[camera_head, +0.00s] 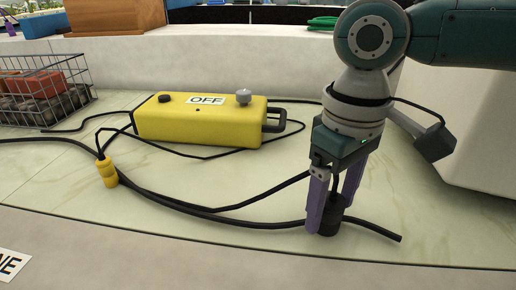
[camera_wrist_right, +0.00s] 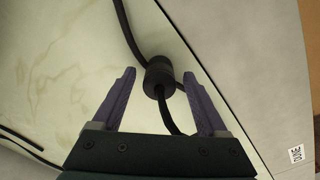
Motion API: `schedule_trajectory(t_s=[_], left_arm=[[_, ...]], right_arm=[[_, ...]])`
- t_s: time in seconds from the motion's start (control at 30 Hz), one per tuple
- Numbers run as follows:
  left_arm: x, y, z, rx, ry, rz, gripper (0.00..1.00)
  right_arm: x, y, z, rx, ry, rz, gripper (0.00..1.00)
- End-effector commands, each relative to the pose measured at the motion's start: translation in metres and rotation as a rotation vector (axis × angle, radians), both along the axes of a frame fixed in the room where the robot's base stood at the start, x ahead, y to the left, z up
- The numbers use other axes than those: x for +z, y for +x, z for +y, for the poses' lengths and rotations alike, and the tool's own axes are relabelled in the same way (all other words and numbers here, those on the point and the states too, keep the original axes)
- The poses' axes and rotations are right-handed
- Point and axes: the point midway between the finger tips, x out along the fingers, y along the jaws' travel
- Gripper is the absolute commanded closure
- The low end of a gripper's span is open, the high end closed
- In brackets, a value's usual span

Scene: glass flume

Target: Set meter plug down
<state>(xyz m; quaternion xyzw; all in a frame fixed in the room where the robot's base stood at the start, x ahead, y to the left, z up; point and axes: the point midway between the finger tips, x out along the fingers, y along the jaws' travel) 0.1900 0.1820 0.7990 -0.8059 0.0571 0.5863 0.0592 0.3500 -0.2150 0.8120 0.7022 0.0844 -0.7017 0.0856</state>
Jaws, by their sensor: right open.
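The black meter plug (camera_head: 329,223), a short dark cylinder with a cable, is at the pale worktop near its front edge. In the wrist view the plug (camera_wrist_right: 158,80) sits between the fingertips, with visible gaps on both sides. My right gripper (camera_head: 332,214) points down with its purple fingers open on either side of the plug. The open fingers also show in the wrist view (camera_wrist_right: 159,73). I cannot tell exactly how the plug rests on the surface. My left gripper is not in view.
A yellow box (camera_head: 205,122) marked OFF, with knobs and a handle, lies behind. A wire basket (camera_head: 45,92) stands at the far left. A thick black cable (camera_head: 225,217) runs across the worktop. A pale block (camera_head: 470,150) stands right.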

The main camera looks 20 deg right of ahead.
Motion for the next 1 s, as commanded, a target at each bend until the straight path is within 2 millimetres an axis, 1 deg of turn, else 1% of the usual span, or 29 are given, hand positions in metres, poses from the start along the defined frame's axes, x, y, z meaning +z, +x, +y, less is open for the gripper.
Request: schedule_trajectory(t_s=[0.07, 0.17, 0.4, 0.5, 0.6, 0.67, 0.77, 0.83, 0.87, 0.93, 1.0], left_arm=[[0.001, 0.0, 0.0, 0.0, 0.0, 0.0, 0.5], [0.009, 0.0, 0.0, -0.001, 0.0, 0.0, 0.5], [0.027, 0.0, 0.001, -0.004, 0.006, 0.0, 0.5], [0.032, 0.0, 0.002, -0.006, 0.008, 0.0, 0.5], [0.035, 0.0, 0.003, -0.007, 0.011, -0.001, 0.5], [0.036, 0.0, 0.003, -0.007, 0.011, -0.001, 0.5], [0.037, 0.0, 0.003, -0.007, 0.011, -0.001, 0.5], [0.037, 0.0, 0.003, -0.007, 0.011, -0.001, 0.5], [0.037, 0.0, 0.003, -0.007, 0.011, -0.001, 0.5], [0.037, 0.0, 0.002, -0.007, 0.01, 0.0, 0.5], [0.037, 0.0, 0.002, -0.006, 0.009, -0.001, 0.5]], right_arm=[[0.006, 0.0, 0.0, 0.001, 0.0, -0.002, 0.24], [0.022, 0.001, 0.0, 0.001, 0.001, -0.002, 0.24], [0.078, 0.001, 0.0, 0.0, 0.002, -0.004, 0.24], [0.097, 0.001, 0.0, 0.001, 0.002, -0.003, 0.24], [0.111, 0.001, 0.0, 0.0, 0.0, -0.002, 0.24], [0.117, 0.001, 0.0, -0.001, 0.001, -0.002, 0.24], [0.118, -0.002, 0.004, 0.015, 0.004, -0.001, 0.24], [0.11, -0.006, 0.015, 0.055, 0.018, -0.007, 0.24], [0.105, -0.009, 0.023, 0.081, 0.03, -0.013, 0.24], [0.088, -0.019, 0.045, 0.153, 0.066, -0.036, 0.24], [0.072, -0.033, 0.072, 0.224, 0.121, -0.073, 0.24]])
